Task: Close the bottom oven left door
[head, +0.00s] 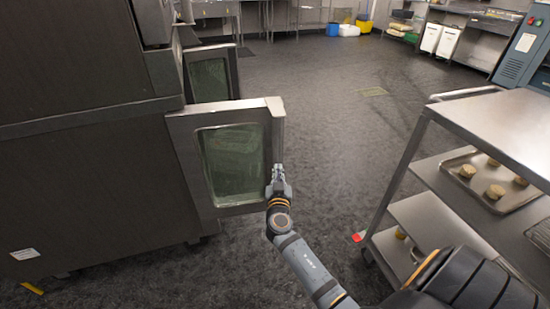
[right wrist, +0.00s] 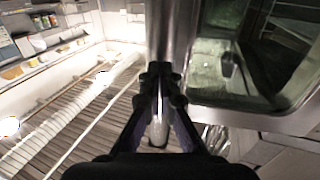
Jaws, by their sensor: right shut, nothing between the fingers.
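The near oven door (head: 240,108) stands open, swung out from the dark oven body (head: 85,190) on the left. It has a metal frame around a greenish glass window. My right gripper (head: 278,171) is shut and empty at the free right edge of this door, near its lower half. It seems to touch or nearly touch the edge; I cannot tell which. In the right wrist view the fingertips (right wrist: 161,72) point at the metal door edge (right wrist: 174,28), with the glass to the right. My left gripper is not in view.
Another open glass door (head: 236,70) stands just behind the near one. A metal rack cart (head: 490,115) with a baking tray (head: 515,198) of pastries stands at the right. The dark floor (head: 325,110) between door and cart is clear.

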